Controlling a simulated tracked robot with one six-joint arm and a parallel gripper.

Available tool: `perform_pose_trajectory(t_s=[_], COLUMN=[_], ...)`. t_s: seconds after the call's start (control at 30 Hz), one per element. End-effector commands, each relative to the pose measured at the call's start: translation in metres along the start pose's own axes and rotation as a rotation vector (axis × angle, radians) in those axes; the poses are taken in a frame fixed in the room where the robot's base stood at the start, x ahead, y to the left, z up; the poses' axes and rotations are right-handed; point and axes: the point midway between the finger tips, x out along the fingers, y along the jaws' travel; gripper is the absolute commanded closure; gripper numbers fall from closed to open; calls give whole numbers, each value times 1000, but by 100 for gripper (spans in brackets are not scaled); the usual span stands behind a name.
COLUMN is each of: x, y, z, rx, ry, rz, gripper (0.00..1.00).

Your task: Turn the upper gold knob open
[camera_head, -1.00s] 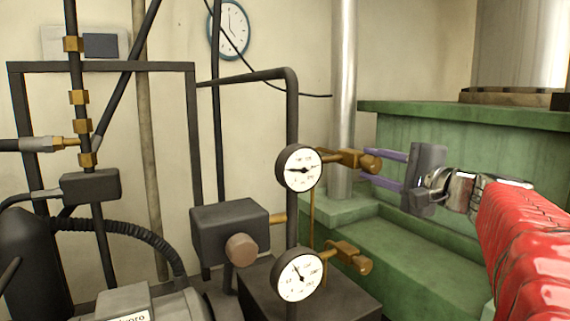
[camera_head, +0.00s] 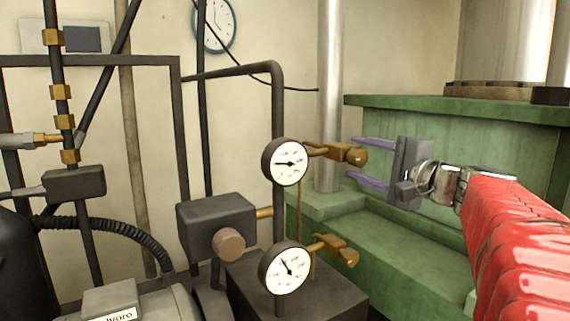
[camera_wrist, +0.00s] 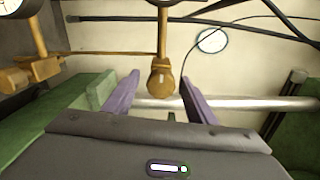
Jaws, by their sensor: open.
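The upper gold knob (camera_head: 357,156) sits at the right end of a gold valve stem beside the upper white gauge (camera_head: 285,162). It also shows near the middle of the wrist view (camera_wrist: 161,82). My gripper (camera_head: 351,158) has two purple fingers, spread apart. In both views the knob shows between the fingertips. In the wrist view a gap shows on each side of the knob, so neither finger seems to touch it. The lower gold knob (camera_head: 348,257) is below, beside the lower gauge (camera_head: 285,269).
A dark vertical pipe (camera_head: 278,110) runs behind the gauges. A silver column (camera_head: 330,90) stands behind the knob. Green stepped machinery (camera_head: 440,125) fills the right. A grey box (camera_head: 215,222) with a brown knob stands at left.

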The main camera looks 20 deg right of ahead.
Motion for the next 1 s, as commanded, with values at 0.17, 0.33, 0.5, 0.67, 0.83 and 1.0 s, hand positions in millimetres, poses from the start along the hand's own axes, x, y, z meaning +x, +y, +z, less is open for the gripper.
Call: perform_pose_trajectory(t_s=[0.17,0.33,0.5,0.67,0.83,1.0], x=[-17,-39,-61,-80,-100,-118], y=[-1,0,0,1,0,1], z=[-1,-1,-1,0,-1,-1], rx=[-1,-1,-1,0,-1,1], ry=[3,4,3,2,3,3], rz=[-1,-1,-1,0,0,0], gripper=[49,49,49,49,49,49])
